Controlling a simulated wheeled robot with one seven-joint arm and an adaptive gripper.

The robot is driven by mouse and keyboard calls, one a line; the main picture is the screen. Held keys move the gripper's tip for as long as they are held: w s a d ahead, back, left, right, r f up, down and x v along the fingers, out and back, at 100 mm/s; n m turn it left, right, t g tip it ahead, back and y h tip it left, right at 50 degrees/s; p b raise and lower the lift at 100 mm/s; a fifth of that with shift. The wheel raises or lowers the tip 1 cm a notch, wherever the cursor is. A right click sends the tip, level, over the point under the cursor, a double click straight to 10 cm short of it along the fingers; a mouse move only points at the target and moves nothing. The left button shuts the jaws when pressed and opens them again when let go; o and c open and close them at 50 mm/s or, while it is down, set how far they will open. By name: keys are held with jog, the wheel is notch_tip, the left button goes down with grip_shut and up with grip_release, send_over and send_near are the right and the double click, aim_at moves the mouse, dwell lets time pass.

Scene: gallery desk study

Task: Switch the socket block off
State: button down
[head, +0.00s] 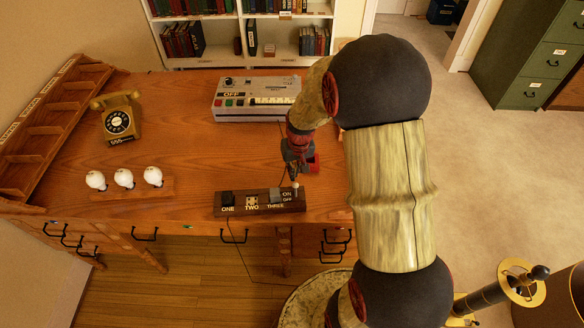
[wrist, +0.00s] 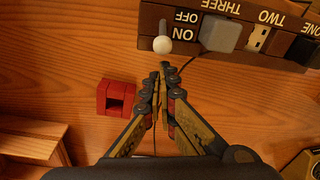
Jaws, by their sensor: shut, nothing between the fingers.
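The dark brown socket block (head: 238,209) lies at the desk's front edge, with sockets labelled ONE, TWO and THREE. It also shows upside down at the top of the wrist view (wrist: 148,18). Its lever switch ends in a white ball knob (wrist: 162,44), beside the ON and OFF labels. The knob sits at the ON side, toward the back of the desk; it also shows in the head view (head: 295,185). My gripper (wrist: 165,66) is shut and empty. Its fingertips are just behind the knob, with a small gap visible in the wrist view.
A small red block (wrist: 115,97) lies close beside my fingers. A grey plug (wrist: 221,33) with a cable is in socket THREE. A grey machine (head: 255,113), a telephone (head: 119,122) and a stand with three bulbs (head: 130,188) are on the desk (head: 180,120).

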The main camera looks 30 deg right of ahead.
aim_at(296, 186)
jog(key=shift+s+a+r, duration=0.1)
jog(key=shift+s, duration=0.2)
dwell(0.4)
jog(key=shift+s+a+r+t, duration=0.1)
jog(key=shift+s+r+t, duration=0.1)
jog(key=shift+t, duration=0.2)
jog(key=shift+s+a+r+t+h+b, duration=0.25)
jog(key=shift+s+t+h+b, duration=0.25)
jog(key=shift+t+b, duration=0.2)
jog(key=shift+s+a+r+t, duration=0.15)
jog(key=shift+r+t, duration=0.05)
jog(key=shift+t, duration=0.1)
jog(key=shift+s+a+r+p, duration=0.3)
jog(key=shift+s+a, duration=0.05)
jog(key=shift+s, duration=0.35)
jog(key=shift+s+a, duration=0.25)
jog(key=shift+s, duration=0.15)
jog(key=shift+r, duration=0.2)
